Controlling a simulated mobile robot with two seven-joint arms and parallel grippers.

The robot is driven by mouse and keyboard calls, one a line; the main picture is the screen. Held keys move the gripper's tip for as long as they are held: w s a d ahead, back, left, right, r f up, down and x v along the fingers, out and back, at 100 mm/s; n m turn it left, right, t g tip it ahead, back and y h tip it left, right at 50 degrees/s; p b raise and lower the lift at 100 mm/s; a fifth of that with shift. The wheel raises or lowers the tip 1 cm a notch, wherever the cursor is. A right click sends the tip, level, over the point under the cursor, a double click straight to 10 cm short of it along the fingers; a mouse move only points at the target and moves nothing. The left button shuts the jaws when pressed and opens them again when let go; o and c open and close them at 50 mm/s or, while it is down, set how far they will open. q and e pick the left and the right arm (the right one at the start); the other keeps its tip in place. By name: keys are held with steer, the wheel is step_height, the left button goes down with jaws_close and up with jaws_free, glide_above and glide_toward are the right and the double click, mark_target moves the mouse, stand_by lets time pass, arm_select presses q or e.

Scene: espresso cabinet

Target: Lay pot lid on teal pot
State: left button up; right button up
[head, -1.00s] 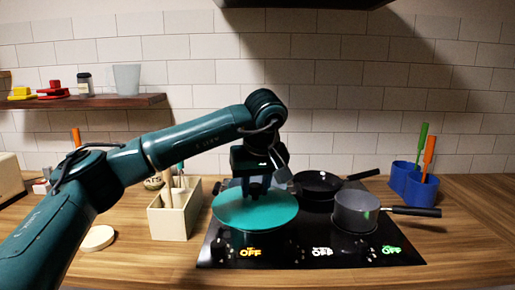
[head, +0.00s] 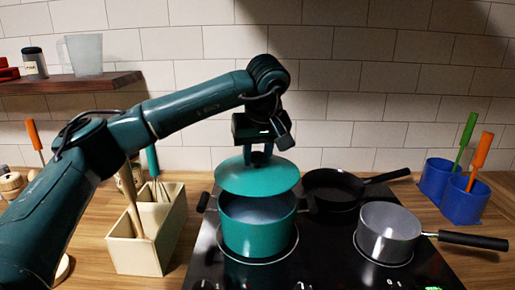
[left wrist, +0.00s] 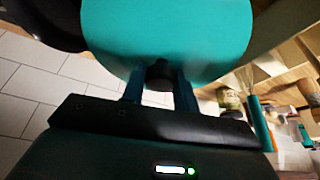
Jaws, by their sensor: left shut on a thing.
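The teal pot (head: 258,233) stands on the front left of the black hob, its grey inside partly visible. The teal pot lid (head: 257,178) is above the pot, slightly tilted, with its front edge apart from the pot's rim. My left gripper (head: 258,152) points down and is shut on the lid's knob. In the left wrist view the lid (left wrist: 165,35) fills the top, and its dark knob (left wrist: 159,74) sits between the two fingers. Whether the lid's far edge touches the pot is hidden. My right gripper does not show.
A black frying pan (head: 332,190) and a grey saucepan (head: 388,232) stand right of the pot on the hob (head: 320,262). A cream utensil box (head: 135,254) is close on the left. Blue holders (head: 463,203) stand at the far right. A shelf (head: 70,84) hangs upper left.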

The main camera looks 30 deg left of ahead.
mark_target(258, 170)
arm_select(q)
steer(key=shift+s+r, duration=0.1)
stand_by(0.3)
steer(key=shift+r+p, duration=0.15)
steer(key=shift+p, duration=0.2)
steer(key=shift+f+b, duration=0.45)
steer(key=shift+f, duration=0.4)
step_height(258, 170, down, 2)
steer(key=shift+b, duration=0.45)
steer(key=shift+f+b, duration=0.45)
steer(key=shift+f, duration=0.5)
